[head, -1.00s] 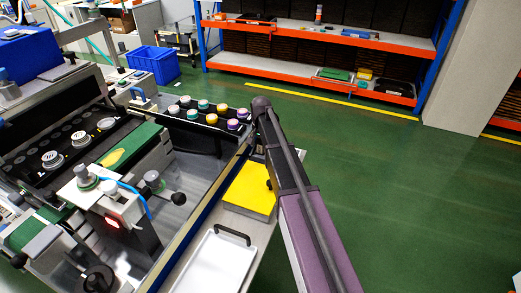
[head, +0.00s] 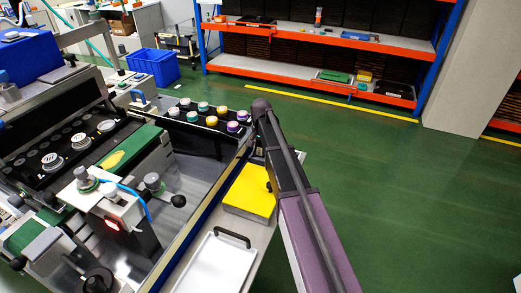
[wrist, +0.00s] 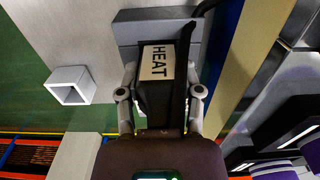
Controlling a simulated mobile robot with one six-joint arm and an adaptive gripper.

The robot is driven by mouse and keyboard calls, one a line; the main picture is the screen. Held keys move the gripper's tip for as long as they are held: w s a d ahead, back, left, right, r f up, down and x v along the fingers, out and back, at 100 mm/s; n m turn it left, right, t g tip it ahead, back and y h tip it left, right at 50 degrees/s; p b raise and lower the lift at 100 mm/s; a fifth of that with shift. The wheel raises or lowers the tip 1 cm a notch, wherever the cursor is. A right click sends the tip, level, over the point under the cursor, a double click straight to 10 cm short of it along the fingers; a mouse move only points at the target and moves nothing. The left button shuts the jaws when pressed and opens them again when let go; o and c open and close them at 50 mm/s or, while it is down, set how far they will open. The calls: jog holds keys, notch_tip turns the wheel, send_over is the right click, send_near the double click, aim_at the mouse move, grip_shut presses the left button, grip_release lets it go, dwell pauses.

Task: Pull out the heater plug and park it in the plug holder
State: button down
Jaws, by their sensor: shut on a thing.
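In the wrist view, my gripper (wrist: 160,96) is shut on the black heater plug (wrist: 146,95), with one finger on each side. The plug has a pale label reading HEAT (wrist: 157,62). Its far end lies against a grey socket block (wrist: 130,30) on the pale surface; I cannot tell whether it is still seated. A black cable-like strip runs along its right side. A white, square, hollow holder (wrist: 70,86), probably the plug holder, stands left of the gripper, apart from it. In the head view my arm hides the gripper and plug.
In the head view, a yellow block (head: 250,190) and a white tray (head: 215,266) lie on the bench left of my arm. A rack of coloured caps (head: 178,112) and the machine are further left. Green floor is free to the right, before orange shelves (head: 300,68).

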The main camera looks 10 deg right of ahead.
jog(key=shift+r, duration=0.2)
notch_tip(320, 180, up, 10)
jog(key=p, duration=1)
jog(key=shift+f, duration=0.2)
jog(key=shift+r, duration=0.25)
dwell(0.3)
jog(key=shift+r+p, duration=2.45)
jog(key=shift+p, duration=0.2)
jog(key=s+d+f+b, duration=0.1)
jog(key=d+f+b, duration=0.1)
jog(key=d, duration=0.5)
jog(key=s+d+f+b, duration=0.1)
jog(key=d+f+b, duration=0.2)
jog(key=d, duration=0.3)
jog(key=shift+s+d+f, duration=0.2)
jog(key=shift+s+d, duration=0.2)
